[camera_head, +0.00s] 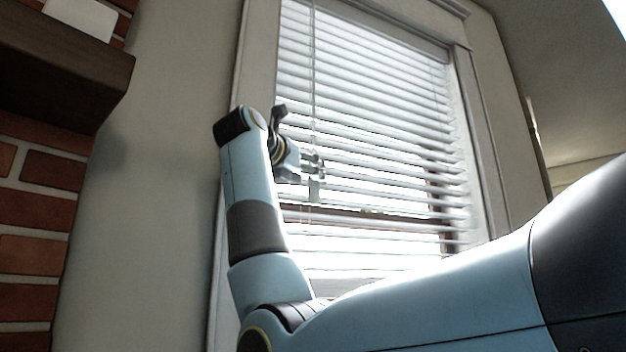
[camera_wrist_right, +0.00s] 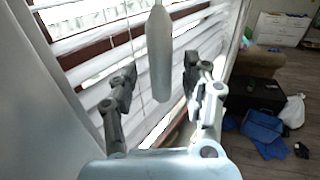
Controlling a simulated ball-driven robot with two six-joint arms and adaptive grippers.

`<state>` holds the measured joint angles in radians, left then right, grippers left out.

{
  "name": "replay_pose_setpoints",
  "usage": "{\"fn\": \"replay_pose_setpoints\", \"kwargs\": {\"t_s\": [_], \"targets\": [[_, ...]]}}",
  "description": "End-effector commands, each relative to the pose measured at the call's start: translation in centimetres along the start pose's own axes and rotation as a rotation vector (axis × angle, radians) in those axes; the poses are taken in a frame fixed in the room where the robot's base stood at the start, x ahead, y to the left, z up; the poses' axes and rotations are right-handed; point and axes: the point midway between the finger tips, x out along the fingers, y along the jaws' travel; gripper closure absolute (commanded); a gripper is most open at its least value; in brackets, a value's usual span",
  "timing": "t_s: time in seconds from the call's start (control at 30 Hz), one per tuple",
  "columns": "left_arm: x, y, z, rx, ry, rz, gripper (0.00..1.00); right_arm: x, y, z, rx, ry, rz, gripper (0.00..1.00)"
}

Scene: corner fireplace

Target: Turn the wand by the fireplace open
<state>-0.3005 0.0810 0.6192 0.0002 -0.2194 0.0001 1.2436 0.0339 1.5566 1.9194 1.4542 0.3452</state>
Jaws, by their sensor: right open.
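The wand (camera_head: 313,55) hangs as a thin pale rod down the left part of the window blind (camera_head: 380,110). In the right wrist view the wand's thick grey lower end (camera_wrist_right: 160,55) hangs between my right gripper's two fingers, with gaps visible on both sides. My right gripper (camera_head: 319,165) is open, in front of the blind's slats. It also shows in the right wrist view (camera_wrist_right: 160,82). The slats have bright gaps between them. My left gripper is not in view.
A window frame (camera_head: 228,190) surrounds the blind. A dark mantel (camera_head: 60,65) and brick fireplace (camera_head: 35,215) stand at left. In the right wrist view, a blue bag (camera_wrist_right: 262,127), a white bag (camera_wrist_right: 293,111) and a white dresser (camera_wrist_right: 280,28) are at right, away from the gripper.

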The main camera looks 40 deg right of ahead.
Motion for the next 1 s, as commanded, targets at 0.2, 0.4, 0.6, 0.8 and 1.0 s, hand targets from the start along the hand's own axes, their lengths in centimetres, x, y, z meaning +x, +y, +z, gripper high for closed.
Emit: {"fn": "replay_pose_setpoints", "kwargs": {"t_s": [0.2,0.4,0.6,0.8,1.0], "targets": [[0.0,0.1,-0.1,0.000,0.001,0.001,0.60,-5.0,0.1,-0.1,0.001,0.002,0.006,0.52],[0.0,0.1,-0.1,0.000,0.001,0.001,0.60,-7.6,0.1,-0.1,0.000,0.002,0.002,0.52],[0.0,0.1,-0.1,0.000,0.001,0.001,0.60,-8.1,0.0,-0.1,-0.001,0.001,0.000,0.52],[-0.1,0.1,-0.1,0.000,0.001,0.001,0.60,-8.1,0.0,0.0,-0.001,0.001,-0.002,0.52],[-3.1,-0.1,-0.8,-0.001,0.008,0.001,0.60,-7.2,0.5,2.0,-0.002,-0.001,-0.050,0.52]]}}
